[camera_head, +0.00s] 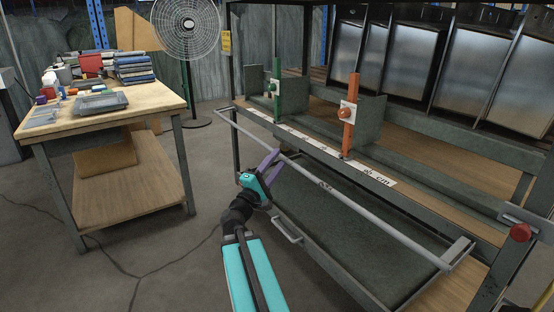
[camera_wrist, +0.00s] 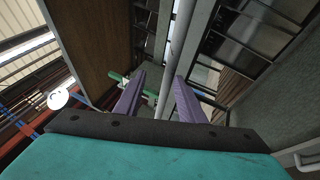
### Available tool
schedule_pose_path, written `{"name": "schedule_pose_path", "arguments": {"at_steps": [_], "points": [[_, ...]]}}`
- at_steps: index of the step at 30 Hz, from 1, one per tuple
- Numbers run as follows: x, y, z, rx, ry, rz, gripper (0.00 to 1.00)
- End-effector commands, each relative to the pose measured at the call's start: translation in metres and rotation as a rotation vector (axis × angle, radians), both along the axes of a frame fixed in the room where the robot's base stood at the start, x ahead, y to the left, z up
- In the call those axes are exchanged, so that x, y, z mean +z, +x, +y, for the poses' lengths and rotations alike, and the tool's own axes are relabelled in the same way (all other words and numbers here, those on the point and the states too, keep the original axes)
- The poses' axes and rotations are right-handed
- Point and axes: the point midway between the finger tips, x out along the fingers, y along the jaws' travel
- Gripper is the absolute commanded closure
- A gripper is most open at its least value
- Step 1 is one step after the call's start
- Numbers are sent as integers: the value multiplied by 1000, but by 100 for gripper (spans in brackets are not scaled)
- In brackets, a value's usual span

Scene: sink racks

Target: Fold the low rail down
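The low rail (camera_head: 380,221) is a long thin pale-grey bar. It runs slantwise along the front of the rack, from the upper left to an arm bracket (camera_head: 458,252) at the lower right. It stands out in front of the bench edge. My gripper (camera_head: 271,160) has purple fingers and is at the left half of the rail, very close to it. In the wrist view the fingers (camera_wrist: 160,76) are apart, and the rail (camera_wrist: 178,50) runs up between them. I cannot tell whether a finger touches the rail.
A green upright (camera_head: 276,95) and an orange upright (camera_head: 351,112) stand on the bench behind a scale strip (camera_head: 376,178). A red knob (camera_head: 521,233) is at the right. A drawer handle (camera_head: 287,230) sits below the rail. A wooden table (camera_head: 150,107) and a fan (camera_head: 187,25) stand left.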

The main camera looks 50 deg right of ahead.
Motion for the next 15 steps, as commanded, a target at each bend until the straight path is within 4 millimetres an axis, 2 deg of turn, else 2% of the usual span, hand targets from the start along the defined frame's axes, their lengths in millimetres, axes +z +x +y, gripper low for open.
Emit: {"name": "schedule_pose_path", "arguments": {"at_steps": [15], "points": [[-7, -2, 11, 1, -2, 2, 68]]}}
